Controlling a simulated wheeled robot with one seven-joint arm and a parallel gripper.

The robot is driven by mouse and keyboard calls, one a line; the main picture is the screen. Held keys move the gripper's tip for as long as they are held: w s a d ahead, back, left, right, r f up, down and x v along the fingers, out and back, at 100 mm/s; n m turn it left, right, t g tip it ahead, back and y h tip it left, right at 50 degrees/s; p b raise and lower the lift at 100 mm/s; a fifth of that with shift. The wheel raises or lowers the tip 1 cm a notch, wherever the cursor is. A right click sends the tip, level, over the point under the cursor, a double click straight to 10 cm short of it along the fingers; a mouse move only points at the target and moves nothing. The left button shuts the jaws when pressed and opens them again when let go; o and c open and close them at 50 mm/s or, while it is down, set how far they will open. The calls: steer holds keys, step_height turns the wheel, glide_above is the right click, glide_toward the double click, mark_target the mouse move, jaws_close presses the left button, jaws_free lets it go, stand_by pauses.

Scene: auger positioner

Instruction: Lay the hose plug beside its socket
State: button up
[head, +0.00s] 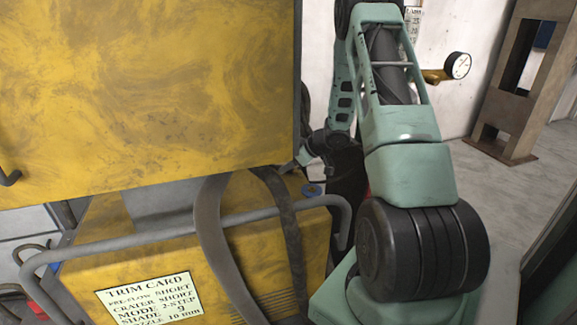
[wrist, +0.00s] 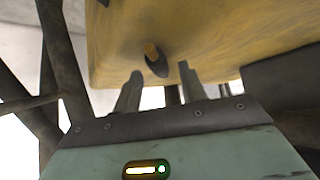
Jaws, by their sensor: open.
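My gripper (wrist: 160,73) is open in the wrist view, its two grey fingers pointing up toward a yellow surface. A small dark fitting with an orange-tan end (wrist: 153,54) shows at that surface, just beyond and between the fingertips. I cannot tell whether it is the hose plug or the socket, and no contact is visible. In the head view my gripper (head: 292,167) is partly hidden near the lower right corner of the upper yellow cabinet (head: 140,90).
Two dark hoses or straps (head: 212,235) hang in front of the lower yellow unit (head: 260,250). A grey tube rail (head: 125,238) crosses that unit, above a trim card (head: 150,297). A gauge (head: 457,66) is on the back wall. Open floor (head: 505,195) lies at right.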

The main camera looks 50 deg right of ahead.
steer(key=p+v, duration=0.2)
steer(key=v, duration=0.9)
steer(key=shift+r, duration=0.1)
